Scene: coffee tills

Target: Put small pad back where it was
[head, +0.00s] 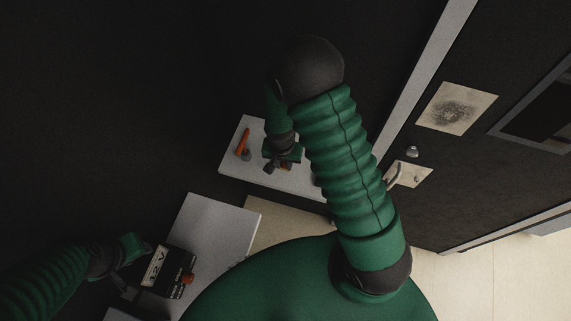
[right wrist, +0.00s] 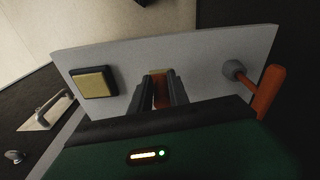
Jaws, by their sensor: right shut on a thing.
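My right gripper (head: 283,163) is over the far white shelf in the head view. In the right wrist view its two dark fingers (right wrist: 163,90) are closed on a small reddish-brown thing (right wrist: 161,93), mostly hidden between them. I cannot tell for sure that this is the small pad. A square yellowish pad in a dark frame (right wrist: 93,82) lies on the shelf to the left of the fingers, apart from them. My left gripper (head: 135,268) is at lower left in the head view, beside a black labelled box (head: 168,272); its jaw opening is unclear.
An orange-handled tool with a grey knob (right wrist: 265,88) is at the right of the white shelf (right wrist: 210,58); it also shows in the head view (head: 243,143). A nearer white surface (head: 215,222) is partly clear. A dark door with a handle (head: 393,177) stands at right.

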